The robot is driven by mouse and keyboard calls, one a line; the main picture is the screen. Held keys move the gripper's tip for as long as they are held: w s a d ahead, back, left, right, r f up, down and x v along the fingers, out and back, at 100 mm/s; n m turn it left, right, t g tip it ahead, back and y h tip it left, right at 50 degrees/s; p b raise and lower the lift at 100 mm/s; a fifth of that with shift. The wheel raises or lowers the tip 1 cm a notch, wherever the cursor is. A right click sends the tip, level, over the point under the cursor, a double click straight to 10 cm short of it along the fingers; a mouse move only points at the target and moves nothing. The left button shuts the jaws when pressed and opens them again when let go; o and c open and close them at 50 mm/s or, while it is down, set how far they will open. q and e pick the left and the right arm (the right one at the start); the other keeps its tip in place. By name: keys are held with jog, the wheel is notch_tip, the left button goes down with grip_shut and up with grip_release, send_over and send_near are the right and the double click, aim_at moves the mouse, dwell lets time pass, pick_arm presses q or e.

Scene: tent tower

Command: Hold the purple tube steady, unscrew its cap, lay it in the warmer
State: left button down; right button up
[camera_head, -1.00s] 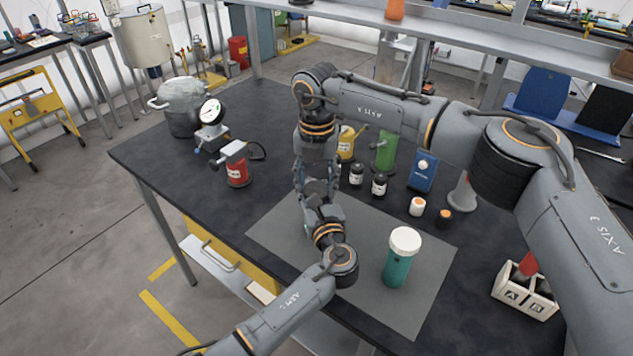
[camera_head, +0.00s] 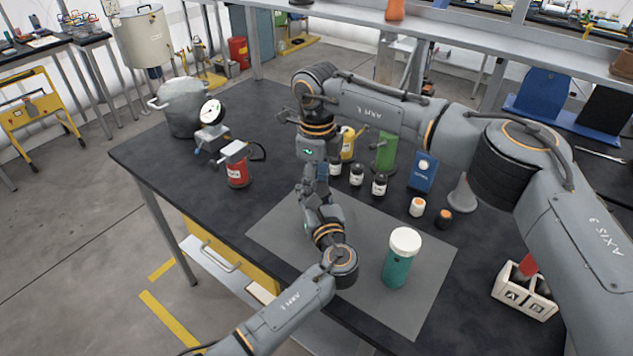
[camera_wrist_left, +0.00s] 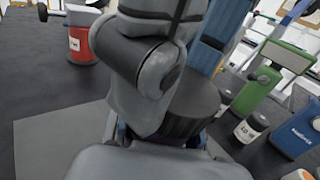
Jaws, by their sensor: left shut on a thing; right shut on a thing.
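My right gripper (camera_head: 308,182) points down over the mat from its upright wrist. My left gripper (camera_head: 311,198) reaches up and away from the front and meets it from below. Both are shut, with their fingertips close together. In the left wrist view, grey gripper or arm parts fill the middle and cover what is held. I cannot tell which item is the warmer.
A teal jar (camera_head: 398,262) with a white lid stands on the grey mat (camera_head: 275,232), right of my left arm. Small bottles, a green stand (camera_head: 386,152) and a blue device (camera_head: 422,172) stand behind. A white labelled caddy (camera_head: 524,292) is at right. The mat's left part is clear.

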jog(key=o, duration=1.3)
jog(key=shift+r, duration=2.25)
jog(key=shift+c, duration=0.5)
jog(key=m, duration=0.3)
jog(key=r+m, duration=0.1)
jog(key=m, duration=0.2)
jog(key=shift+m, duration=0.4)
jog(key=m, duration=0.6)
jog(key=shift+r, duration=0.4)
jog(key=m, duration=0.3)
jog(key=r+m, duration=0.1)
jog(key=m, duration=0.8)
jog(key=shift+r, duration=0.25)
jog(key=shift+f, duration=3.95)
